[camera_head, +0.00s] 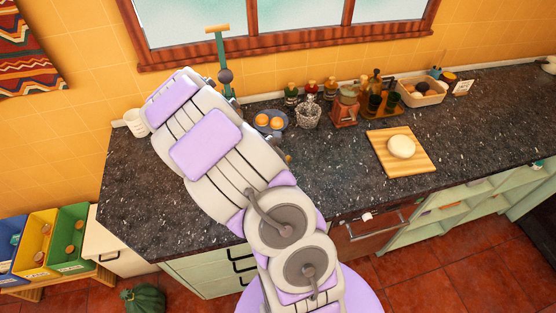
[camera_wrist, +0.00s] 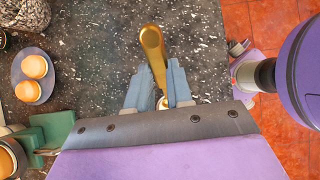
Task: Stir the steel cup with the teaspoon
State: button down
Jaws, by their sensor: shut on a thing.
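My gripper (camera_wrist: 157,88) has blue-grey fingers and is shut on the gold teaspoon (camera_wrist: 152,45) in the wrist view. The spoon's broad rounded end sticks out past the fingers over the dark speckled counter. A small pale, gold-edged patch shows between the fingers; I cannot tell what it is. In the head view my arm hides the gripper and most of the spoon. I cannot make out the steel cup with certainty in either view. A silvery textured vessel (camera_head: 309,113) stands on the counter at the back, apart from the gripper.
A blue plate with orange-topped round items (camera_head: 269,121) lies beside my arm. A white mug (camera_head: 137,122) stands at the counter's left end. Several bottles (camera_head: 311,90) line the back. A wooden board (camera_head: 421,160) holds a pale round item. The counter's right front is mostly clear.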

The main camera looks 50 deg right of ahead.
jog(key=shift+w+a+f+b, duration=0.2)
jog(key=shift+a+f, duration=0.15)
jog(key=shift+f, duration=0.3)
jog(key=shift+w+a+f+b, duration=0.1)
jog(key=shift+w+a+f, duration=0.15)
jog(key=shift+f, duration=0.35)
jog(key=shift+w+a+f+b, duration=0.15)
jog(key=shift+a+f, duration=0.25)
jog(key=shift+f, duration=0.25)
jog(key=shift+w, duration=0.1)
